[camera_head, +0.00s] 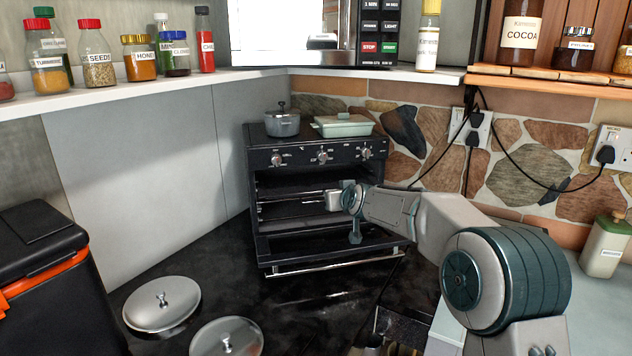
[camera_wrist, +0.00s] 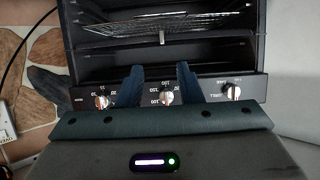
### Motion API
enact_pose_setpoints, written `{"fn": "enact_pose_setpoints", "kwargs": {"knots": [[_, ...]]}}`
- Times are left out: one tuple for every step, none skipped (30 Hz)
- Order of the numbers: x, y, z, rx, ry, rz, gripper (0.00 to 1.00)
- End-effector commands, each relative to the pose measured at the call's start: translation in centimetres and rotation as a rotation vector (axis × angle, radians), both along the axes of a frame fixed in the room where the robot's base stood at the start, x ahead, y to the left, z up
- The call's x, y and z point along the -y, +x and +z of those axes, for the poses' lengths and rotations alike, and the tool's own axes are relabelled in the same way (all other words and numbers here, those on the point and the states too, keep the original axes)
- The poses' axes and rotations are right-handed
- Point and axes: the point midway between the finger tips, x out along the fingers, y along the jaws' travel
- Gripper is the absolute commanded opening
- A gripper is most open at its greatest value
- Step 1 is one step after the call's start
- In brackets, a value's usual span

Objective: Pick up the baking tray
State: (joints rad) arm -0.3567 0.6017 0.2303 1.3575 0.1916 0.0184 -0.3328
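The oven (camera_head: 315,190) stands with its door (camera_head: 335,255) folded down. In the wrist view, a wire rack or mesh tray (camera_wrist: 165,20) lies inside the oven; I cannot tell for sure whether it is the baking tray. It appears as dim slats (camera_head: 295,185) in the head view. My gripper (camera_wrist: 158,74) shows two teal fingers held apart with nothing between them. It is at the oven's front, overlapping the knob panel in the wrist view. In the head view my arm partly hides the oven's right side and interior.
A grey pot (camera_head: 282,124) and a pale green lidded dish (camera_head: 343,126) stand on the oven. Two round metal lids (camera_head: 162,303) lie on the dark worktop at front left. A black bin-like box (camera_head: 45,270) is at left. A stone wall (camera_head: 535,170) borders the right.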

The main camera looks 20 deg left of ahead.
Motion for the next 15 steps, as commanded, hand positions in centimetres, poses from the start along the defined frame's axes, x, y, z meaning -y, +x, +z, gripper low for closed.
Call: {"fn": "enact_pose_setpoints", "kwargs": {"knots": [[-0.5,0.5,-0.2,-0.002,-0.001,0.001,0.33],[-0.7,0.8,-0.4,-0.003,-0.001,0.001,0.33],[-1.0,1.3,-0.6,-0.003,-0.001,0.001,0.33],[-1.2,1.6,-0.7,-0.003,-0.001,0.001,0.33],[-1.5,1.9,-0.8,-0.003,0.000,0.001,0.33],[-1.8,2.3,-1.0,-0.003,-0.001,0.001,0.33],[-2.0,2.6,-1.2,-0.003,-0.001,0.001,0.33],[-2.2,2.9,-1.4,-0.003,-0.001,0.001,0.33],[-2.4,3.3,-1.6,-0.004,-0.002,0.001,0.33],[-2.6,3.6,-1.7,-0.003,-0.001,0.001,0.33],[-2.8,3.9,-1.9,-0.004,-0.002,0.001,0.33],[-3.1,4.2,-2.0,-0.003,-0.001,0.001,0.33],[-3.2,4.4,-2.2,-0.004,-0.002,0.002,0.33],[-3.3,4.6,-2.2,-0.003,-0.001,0.001,0.33],[-3.5,4.8,-2.4,-0.002,-0.002,0.001,0.33]]}}
